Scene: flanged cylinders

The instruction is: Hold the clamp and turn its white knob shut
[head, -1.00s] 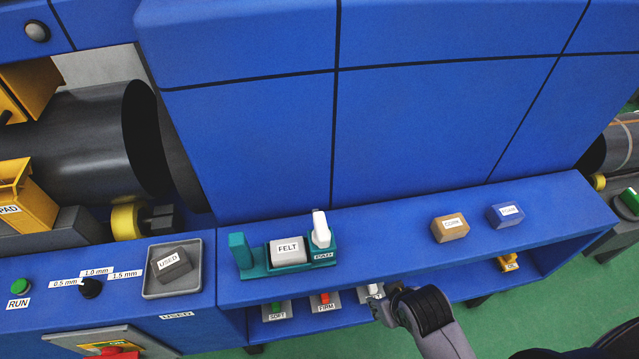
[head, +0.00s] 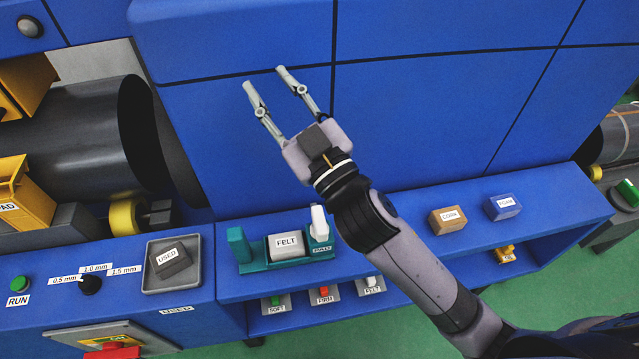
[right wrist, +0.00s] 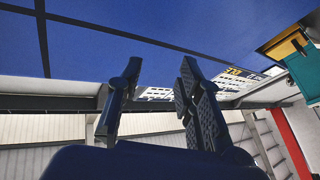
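The teal clamp (head: 262,265) stands on the blue shelf, with a grey block labelled FELT (head: 286,246) seated in it. Its white knob (head: 319,223) stands upright at the clamp's right end, above a PAD label. My right gripper (head: 264,77) is open and empty, raised in front of the blue panel, well above the clamp and apart from it. Its two spread fingers also show in the right wrist view (right wrist: 155,90), with nothing between them. My left gripper is not in view.
A brown CORK block (head: 448,220) and a blue block (head: 503,207) sit on the shelf to the right. A grey tray (head: 150,285) holds a USED block at left. Several labelled items, including SOFT (head: 276,304), are on the lower shelf. The blue panel (head: 430,110) rises behind.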

